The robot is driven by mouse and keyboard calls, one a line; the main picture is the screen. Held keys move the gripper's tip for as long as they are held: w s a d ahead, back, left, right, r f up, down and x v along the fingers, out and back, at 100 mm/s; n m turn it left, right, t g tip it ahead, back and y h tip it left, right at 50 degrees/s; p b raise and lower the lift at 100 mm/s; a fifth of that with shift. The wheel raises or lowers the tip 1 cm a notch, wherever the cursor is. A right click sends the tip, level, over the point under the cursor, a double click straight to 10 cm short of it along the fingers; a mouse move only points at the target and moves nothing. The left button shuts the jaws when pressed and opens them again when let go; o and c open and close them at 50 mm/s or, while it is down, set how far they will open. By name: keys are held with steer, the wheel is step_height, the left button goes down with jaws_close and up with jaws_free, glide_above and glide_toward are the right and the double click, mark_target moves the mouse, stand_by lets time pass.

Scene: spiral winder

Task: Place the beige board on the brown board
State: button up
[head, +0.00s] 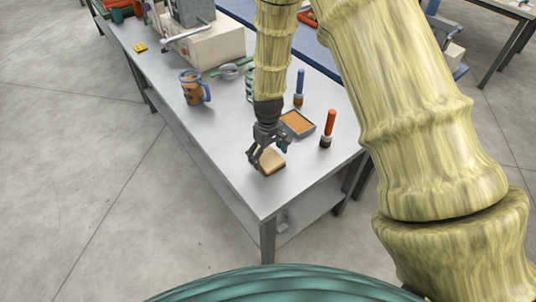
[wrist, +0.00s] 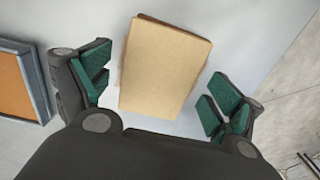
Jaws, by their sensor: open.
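The beige board (wrist: 168,60) lies flat in the wrist view, between my fingers. Brown edges of the brown board (wrist: 207,62) show from under its right and upper sides, so it appears to rest on top of it, nearly aligned. Most of the brown board is hidden. In the head view the beige board (head: 272,160) sits near the table's front end, partly covered by the gripper. My gripper (head: 268,152) is open just over the boards, one finger on each side. In the wrist view a gap shows between the right finger and the boards.
A grey tray with an orange inside (head: 297,123) stands close behind the gripper. An orange-handled tool (head: 328,127) and a blue-handled one (head: 299,88) stand upright to the right. A mug (head: 193,88) stands to the left. The table's front corner (head: 262,215) is clear.

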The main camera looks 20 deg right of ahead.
mark_target(268, 157)
step_height(268, 157, up, 12)
steer(key=b, duration=0.3)
stand_by(0.5)
